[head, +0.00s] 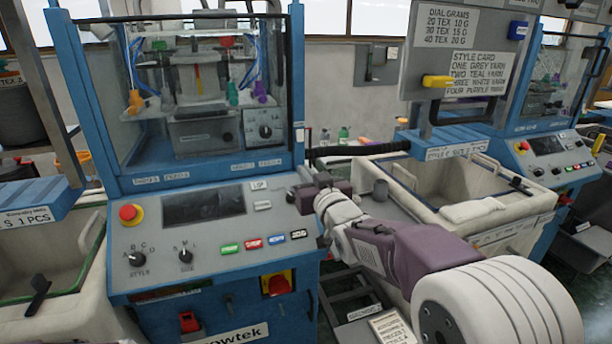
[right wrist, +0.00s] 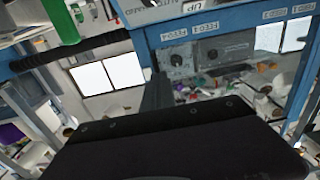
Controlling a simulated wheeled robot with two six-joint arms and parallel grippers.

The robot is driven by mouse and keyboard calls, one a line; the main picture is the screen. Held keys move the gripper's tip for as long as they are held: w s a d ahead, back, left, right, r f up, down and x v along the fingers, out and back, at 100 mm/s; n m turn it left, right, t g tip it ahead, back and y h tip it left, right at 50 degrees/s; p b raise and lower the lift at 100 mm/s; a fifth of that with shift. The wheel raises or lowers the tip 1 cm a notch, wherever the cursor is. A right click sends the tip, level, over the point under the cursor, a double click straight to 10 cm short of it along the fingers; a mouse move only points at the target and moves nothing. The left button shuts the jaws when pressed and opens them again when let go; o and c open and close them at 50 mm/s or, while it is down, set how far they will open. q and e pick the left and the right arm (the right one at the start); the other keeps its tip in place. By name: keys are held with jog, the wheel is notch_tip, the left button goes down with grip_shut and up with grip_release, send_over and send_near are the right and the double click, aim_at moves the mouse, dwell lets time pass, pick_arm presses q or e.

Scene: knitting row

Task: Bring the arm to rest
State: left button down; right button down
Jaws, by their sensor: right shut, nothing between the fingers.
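My right arm (head: 400,248) comes in from the lower right of the head view and reaches toward the right edge of the machine's control panel. My right gripper (head: 305,188) is at its end, beside the panel's right end, shut and empty. Whether it touches the panel cannot be told. In the right wrist view a dark part of my own gripper fills the lower middle, with the blue machine frame (right wrist: 215,25) beyond it. My left gripper is not in the head view.
The blue knitting machine (head: 75,90) has a panel with a red button (head: 128,213), dials and a dark screen (head: 203,207). Another bin (head: 85,300) stands left. A black bar (head: 360,149) juts out behind my gripper.

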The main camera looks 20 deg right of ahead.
jog(key=s+f+m+g+h, duration=0.1)
jog(key=s+f+g, duration=0.65)
jog(key=f, duration=0.65)
jog(key=s+f+g, duration=0.5)
jog(key=s+f, duration=0.5)
jog(key=f, duration=0.5)
jog(key=s+f+g, duration=0.3)
jog(key=s+g, duration=0.1)
jog(key=s, duration=0.5)
notch_tip(320, 180, up, 12)
jog(key=s+p, duration=0.1)
jog(key=p, duration=1.1)
jog(key=shift+s+a, duration=0.25)
jog(key=shift+s, duration=0.1)
